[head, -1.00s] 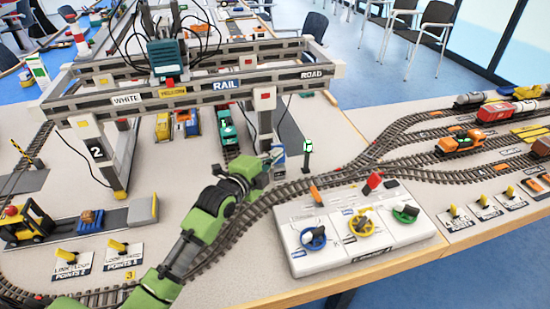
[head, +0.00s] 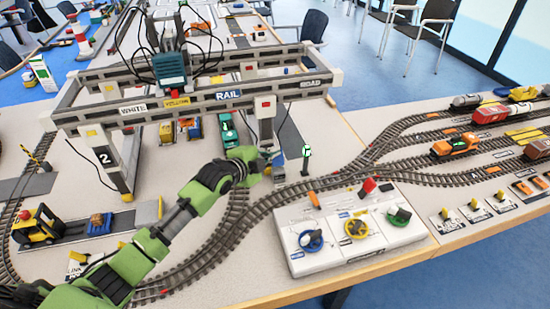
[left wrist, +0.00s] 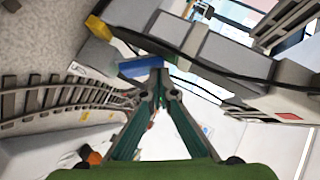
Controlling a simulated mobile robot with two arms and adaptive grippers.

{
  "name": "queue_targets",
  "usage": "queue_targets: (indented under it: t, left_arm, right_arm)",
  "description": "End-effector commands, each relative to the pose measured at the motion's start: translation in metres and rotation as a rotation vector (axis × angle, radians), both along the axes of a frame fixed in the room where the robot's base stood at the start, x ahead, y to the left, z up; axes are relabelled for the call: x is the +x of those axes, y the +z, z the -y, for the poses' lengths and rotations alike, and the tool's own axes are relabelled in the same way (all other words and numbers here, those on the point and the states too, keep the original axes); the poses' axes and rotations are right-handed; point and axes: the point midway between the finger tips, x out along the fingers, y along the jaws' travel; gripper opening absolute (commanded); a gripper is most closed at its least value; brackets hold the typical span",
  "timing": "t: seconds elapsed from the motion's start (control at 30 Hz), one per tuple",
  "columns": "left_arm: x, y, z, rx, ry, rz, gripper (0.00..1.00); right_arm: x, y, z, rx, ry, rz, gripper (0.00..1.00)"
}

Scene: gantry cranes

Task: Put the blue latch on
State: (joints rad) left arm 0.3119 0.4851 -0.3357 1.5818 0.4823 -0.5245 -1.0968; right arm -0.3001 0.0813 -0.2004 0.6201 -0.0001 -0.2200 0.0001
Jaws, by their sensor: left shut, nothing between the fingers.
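My left gripper (head: 270,164), on its green arm, reaches in from the left to the foot of the gantry crane's (head: 265,128) near right leg. Its fingers are small and partly hidden there. In the left wrist view the two fingertips (left wrist: 157,74) come together, shut and empty. A blue block that looks like the latch (left wrist: 140,66) lies just beyond the tips, beside the grey crane leg. I cannot tell whether the tips touch it. In the head view a small blue patch (head: 278,159) shows beside the fingers. My right gripper is not in view.
A white control box (head: 350,238) with blue, yellow and green knobs stands at the front right. Curved track (head: 238,222) runs close under my left arm. A green signal post (head: 306,158) stands right of the gripper. A yellow forklift (head: 38,226) is at the left.

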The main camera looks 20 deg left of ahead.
Motion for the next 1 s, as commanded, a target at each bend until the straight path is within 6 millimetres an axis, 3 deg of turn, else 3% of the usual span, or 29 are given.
queue_targets:
  t: [1.0]
  left_arm:
    - [-0.012, -0.005, 0.009, 0.001, -0.001, 0.003, 0.00]
  right_arm:
    - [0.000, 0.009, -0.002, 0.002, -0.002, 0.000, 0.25]
